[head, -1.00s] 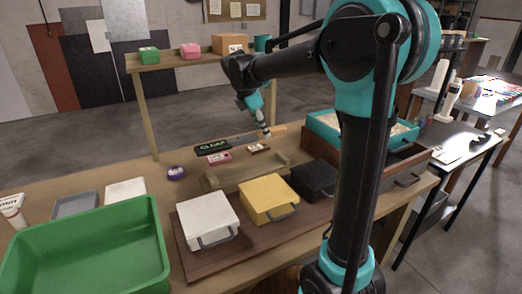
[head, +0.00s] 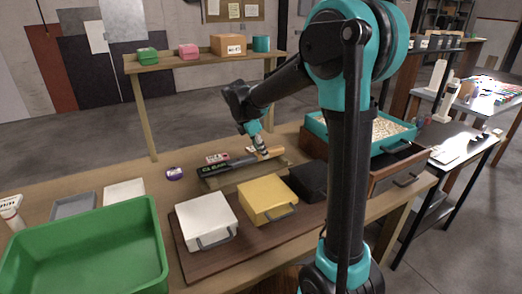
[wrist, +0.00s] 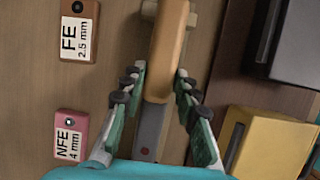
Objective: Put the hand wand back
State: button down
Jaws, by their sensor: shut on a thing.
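The hand wand (head: 237,163) has a dark body with a green "CLEAR" display and an orange-tan handle. My gripper (head: 262,151) is shut on it near the handle. In the wrist view my gripper (wrist: 160,85) has a finger on each side of the handle (wrist: 168,50), with the grey shaft running down between them. The wooden cradle (head: 244,181) stands right below the wand in the head view, and the wand lies along it. An end of the cradle shows at the top of the wrist view. I cannot tell whether the wand touches the cradle.
A pink "NFE 4 mm" block (wrist: 70,135) and a brown "FE 2.5 mm" block (wrist: 80,30) lie behind the cradle. White (head: 207,217), yellow (head: 266,198) and black boxes stand in front. A purple item (head: 174,174) is left; a teal-rimmed tray (head: 398,141) is right.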

aim_at(251, 156)
jog(key=shift+f, duration=0.55)
jog(key=c, duration=1.1)
grip_release()
jog(key=shift+c, duration=0.2)
jog(key=shift+r, duration=0.15)
jog(key=shift+r, duration=0.3)
jog(key=v, duration=1.2)
jog(key=shift+r, duration=0.2)
